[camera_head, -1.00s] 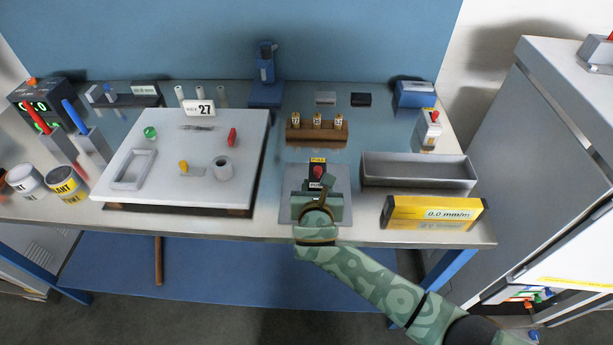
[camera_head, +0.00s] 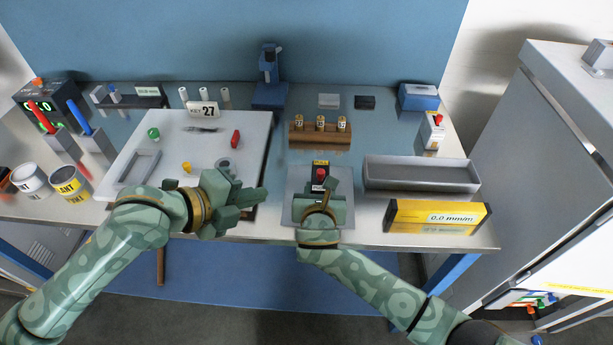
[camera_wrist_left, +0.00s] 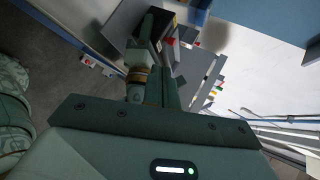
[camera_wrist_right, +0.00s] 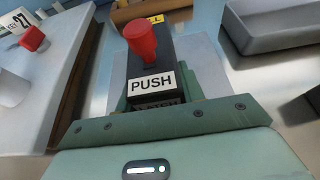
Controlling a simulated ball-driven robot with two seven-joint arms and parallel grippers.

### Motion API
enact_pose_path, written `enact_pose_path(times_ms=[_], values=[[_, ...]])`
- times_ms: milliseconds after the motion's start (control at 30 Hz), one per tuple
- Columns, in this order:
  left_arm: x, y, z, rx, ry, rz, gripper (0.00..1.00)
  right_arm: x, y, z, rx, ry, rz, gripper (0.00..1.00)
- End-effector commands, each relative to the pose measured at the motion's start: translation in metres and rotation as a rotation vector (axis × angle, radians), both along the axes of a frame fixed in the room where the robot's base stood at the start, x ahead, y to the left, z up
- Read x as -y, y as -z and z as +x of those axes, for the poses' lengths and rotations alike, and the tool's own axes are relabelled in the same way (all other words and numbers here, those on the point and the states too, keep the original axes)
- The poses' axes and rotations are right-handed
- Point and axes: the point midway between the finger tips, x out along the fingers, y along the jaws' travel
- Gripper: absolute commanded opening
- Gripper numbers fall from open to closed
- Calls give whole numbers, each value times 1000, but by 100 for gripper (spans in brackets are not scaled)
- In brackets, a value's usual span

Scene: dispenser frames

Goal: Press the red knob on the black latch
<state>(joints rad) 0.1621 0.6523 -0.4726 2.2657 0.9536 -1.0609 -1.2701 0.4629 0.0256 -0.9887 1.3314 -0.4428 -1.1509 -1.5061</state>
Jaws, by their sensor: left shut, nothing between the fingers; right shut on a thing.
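The red knob (camera_head: 320,173) stands on top of the black latch (camera_head: 318,186), on a grey plate on the bench. In the right wrist view the red knob (camera_wrist_right: 142,40) is upright at the far part of the black latch (camera_wrist_right: 150,66), and a white PUSH label (camera_wrist_right: 152,83) faces me. My right gripper (camera_head: 320,198) is shut on the black latch from the near side, its fingers along the latch's flanks. My left gripper (camera_head: 258,195) is shut and empty, over the white board's right edge, to the left of the latch and apart from it.
The white board (camera_head: 180,135) with small parts lies to the left. A wooden block with several small labelled cylinders (camera_head: 320,134) stands behind the latch.

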Motion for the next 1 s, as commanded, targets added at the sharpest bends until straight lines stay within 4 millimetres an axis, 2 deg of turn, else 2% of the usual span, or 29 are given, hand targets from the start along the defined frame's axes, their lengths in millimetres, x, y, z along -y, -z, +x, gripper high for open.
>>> enact_pose_path(times_ms=[467, 900, 1000], values=[[6, 3, 6, 3, -2, -7, 0, 0, -1, 0, 2, 0, 0, 6], [60, 46, 59, 0, -2, -8, 0, 0, -1, 0, 2, 0, 0, 6], [72, 48, 71, 3, -1, -8, 0, 0, -1, 0, 2, 0, 0, 6]])
